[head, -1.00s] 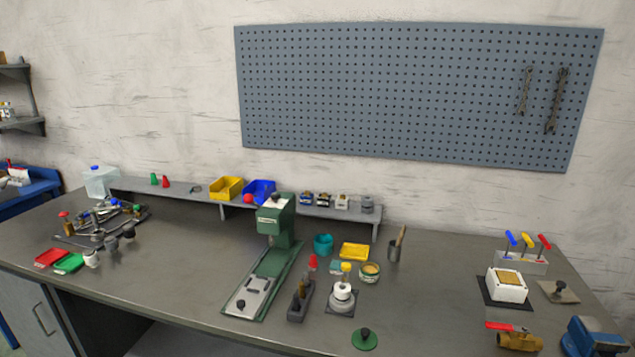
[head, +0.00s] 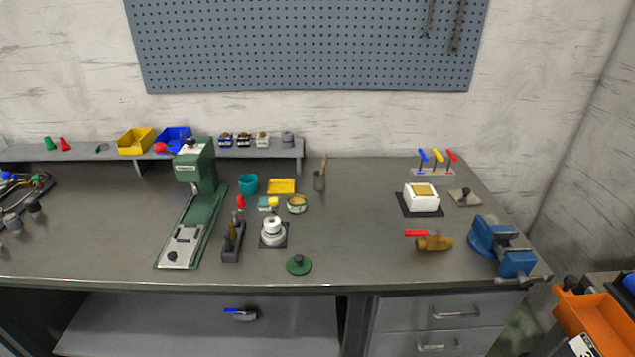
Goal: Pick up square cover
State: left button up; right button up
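A flat grey square cover (head: 465,198) with a dark knob on top lies on the workbench at the right. It sits just right of a white square block (head: 423,197) with a tan top, which stands on a dark mat. A round green cover (head: 298,265) with a dark knob lies near the bench's front edge. Neither of my grippers shows in the head view.
A blue vise (head: 503,247) and a brass valve (head: 433,242) with a red handle stand in front of the square cover. Hex keys with coloured handles (head: 437,157) stand behind it. A green press (head: 200,195) is at left.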

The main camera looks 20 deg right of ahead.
aim_at(464, 197)
jog(key=z, duration=1.5)
jog(key=i+l, duration=0.05)
